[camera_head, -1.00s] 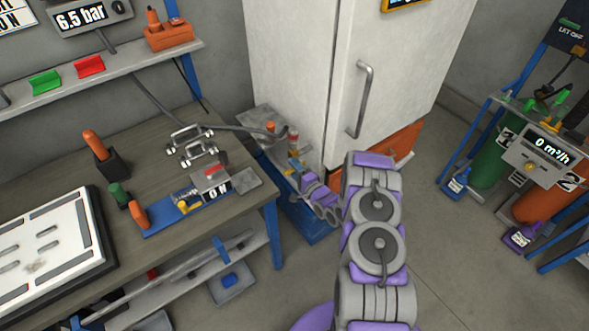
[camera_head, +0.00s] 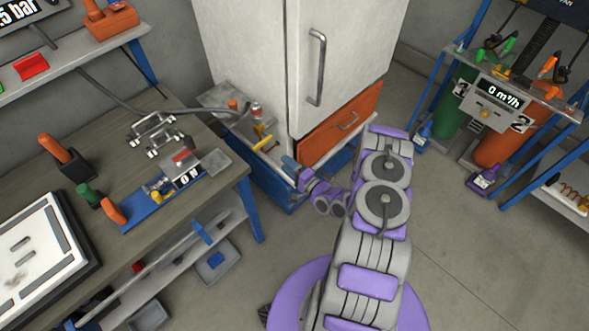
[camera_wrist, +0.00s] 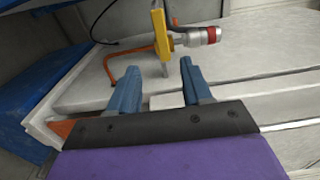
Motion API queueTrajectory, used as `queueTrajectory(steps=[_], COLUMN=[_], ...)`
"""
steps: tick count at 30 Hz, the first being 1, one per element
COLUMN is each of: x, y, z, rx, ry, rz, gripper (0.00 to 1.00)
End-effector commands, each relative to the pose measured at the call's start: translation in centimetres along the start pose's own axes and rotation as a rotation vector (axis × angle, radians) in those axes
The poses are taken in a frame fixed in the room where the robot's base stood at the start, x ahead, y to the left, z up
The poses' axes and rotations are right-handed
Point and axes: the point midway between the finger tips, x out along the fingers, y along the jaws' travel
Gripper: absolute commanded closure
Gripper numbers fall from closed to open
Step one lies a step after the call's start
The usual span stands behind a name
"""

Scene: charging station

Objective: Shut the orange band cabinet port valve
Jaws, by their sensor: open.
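In the wrist view, a yellow valve handle (camera_wrist: 158,25) stands upright on a grey fitting with a red-banded end (camera_wrist: 208,36). A short grey stem shows below the yellow part. My gripper (camera_wrist: 160,66) is open, its two blue fingers pointing toward the valve. The stem shows between the fingertips. The gap in depth is hard to judge, and nothing is held. In the head view, the yellow handle (camera_head: 262,143) lies just left of my gripper (camera_head: 289,163), low beside the white cabinet (camera_head: 255,60) with an orange lower band (camera_head: 340,122).
A bent orange bar (camera_wrist: 128,55) rises left of the valve in the wrist view. A workbench (camera_head: 105,165) with tools stands left of the cabinet. A rack with a flow display (camera_head: 497,92) and cylinders stands at right. The floor between is clear.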

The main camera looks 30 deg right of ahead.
Motion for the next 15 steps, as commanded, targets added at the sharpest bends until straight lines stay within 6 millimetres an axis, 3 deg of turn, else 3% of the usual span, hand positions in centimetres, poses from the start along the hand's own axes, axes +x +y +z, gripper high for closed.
queueTrajectory(steps=[6, 15], x=[-2.4, -3.2], y=[0.0, 0.0], z=[-0.1, 0.0], rx=[0.001, 0.0], ry=[0.001, -0.001], rz=[0.0, -0.001], gripper=[0.51, 0.51])
